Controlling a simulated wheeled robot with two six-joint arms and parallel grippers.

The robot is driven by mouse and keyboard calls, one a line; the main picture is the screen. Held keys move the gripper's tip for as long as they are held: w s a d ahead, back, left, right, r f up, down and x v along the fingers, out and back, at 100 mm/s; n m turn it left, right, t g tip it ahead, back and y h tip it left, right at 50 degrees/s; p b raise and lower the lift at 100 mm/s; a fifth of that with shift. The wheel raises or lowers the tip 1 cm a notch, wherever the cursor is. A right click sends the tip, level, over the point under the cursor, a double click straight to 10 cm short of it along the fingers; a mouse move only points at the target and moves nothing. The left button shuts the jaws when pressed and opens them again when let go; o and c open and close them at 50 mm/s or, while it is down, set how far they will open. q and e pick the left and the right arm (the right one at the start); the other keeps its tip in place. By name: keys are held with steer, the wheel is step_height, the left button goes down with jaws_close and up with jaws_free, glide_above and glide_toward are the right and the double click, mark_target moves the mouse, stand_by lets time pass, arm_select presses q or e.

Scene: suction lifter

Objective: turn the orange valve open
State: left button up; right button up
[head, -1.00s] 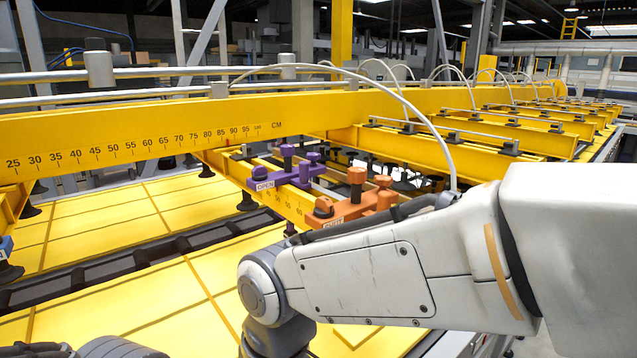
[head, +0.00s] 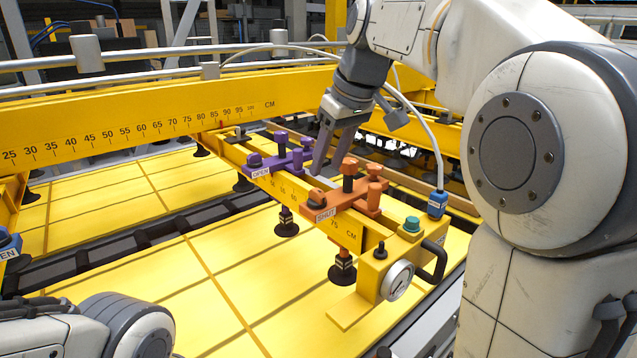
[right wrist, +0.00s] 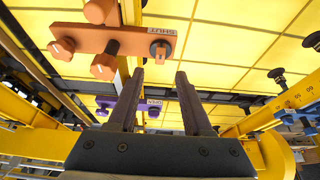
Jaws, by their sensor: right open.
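The orange valve (head: 348,197) sits on the yellow crossbeam in the head view, with a SHUT label at its near end and several upright knobs. It also shows at the upper left of the right wrist view (right wrist: 85,38). My right gripper (head: 322,166) is open and empty, fingers pointing down beside the orange valve, between it and the purple valve (head: 276,160). In the right wrist view its fingertips (right wrist: 158,72) stand apart with nothing between them. Whether a finger touches either valve is unclear. My left gripper is out of view.
The purple valve carries an OPEN label. A blue valve (head: 8,244) is cut off at the left edge. A gauge (head: 397,280), green knob (head: 411,224) and black handle (head: 433,262) are at the crossbeam's near end. A white hose (head: 428,125) hangs beside my right arm.

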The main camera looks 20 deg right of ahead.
mark_target(318, 190)
steer(key=p+x, duration=0.1)
steer(key=x, duration=0.6)
steer(key=shift+f, duration=0.1)
jaws_close()
